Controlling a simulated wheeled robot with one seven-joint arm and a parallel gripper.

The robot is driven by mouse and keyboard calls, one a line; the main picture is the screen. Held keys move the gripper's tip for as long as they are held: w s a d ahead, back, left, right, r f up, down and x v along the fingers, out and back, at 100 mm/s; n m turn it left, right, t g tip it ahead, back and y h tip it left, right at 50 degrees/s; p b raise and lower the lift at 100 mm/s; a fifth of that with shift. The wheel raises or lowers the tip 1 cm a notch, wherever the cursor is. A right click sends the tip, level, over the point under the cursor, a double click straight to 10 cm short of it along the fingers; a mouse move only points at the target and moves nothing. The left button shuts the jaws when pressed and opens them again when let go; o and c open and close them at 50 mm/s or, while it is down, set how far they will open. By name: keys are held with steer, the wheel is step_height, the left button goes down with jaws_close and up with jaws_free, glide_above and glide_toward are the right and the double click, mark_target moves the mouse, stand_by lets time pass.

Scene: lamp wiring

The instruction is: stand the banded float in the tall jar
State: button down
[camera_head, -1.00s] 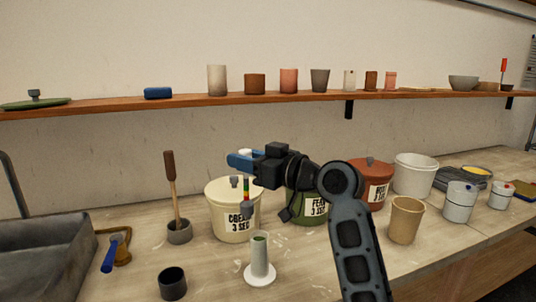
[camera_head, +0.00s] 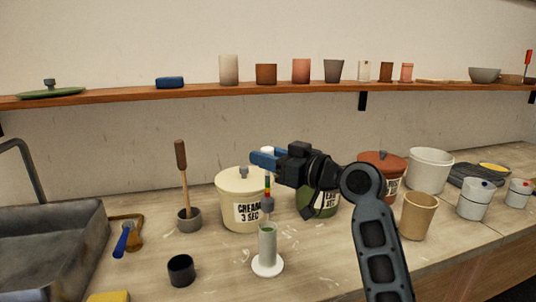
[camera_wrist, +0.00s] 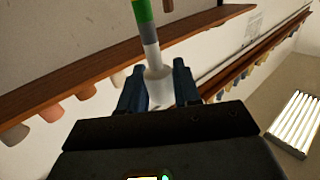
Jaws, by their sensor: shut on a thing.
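The tall jar (camera_head: 268,246) is a narrow pale cylinder on a round white foot, standing on the bench directly below the float. The float's lower end is at or just above the jar's mouth; I cannot tell if it is inside. In the wrist view, the float (camera_wrist: 146,32) extends from between my two blue fingers (camera_wrist: 158,92); the jar is not visible there.
A cream lidded tub (camera_head: 238,213) and a green tub (camera_head: 318,206) stand close behind the jar. A dark cup (camera_head: 181,271) is to its left and a tan cup (camera_head: 418,216) to its right. The bench around the jar's foot is clear.

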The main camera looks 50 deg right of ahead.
mark_target(273, 205)
steer(key=shift+f+b, duration=4.75)
steer(key=shift+f, duration=0.95)
steer(key=c, duration=0.7)
jaws_free()
steer(key=shift+s, duration=0.1)
steer(key=s+b, duration=0.1)
steer(key=s, duration=0.6)
steer(key=shift+s+d, duration=0.1)
steer(key=shift+s, duration=0.25)
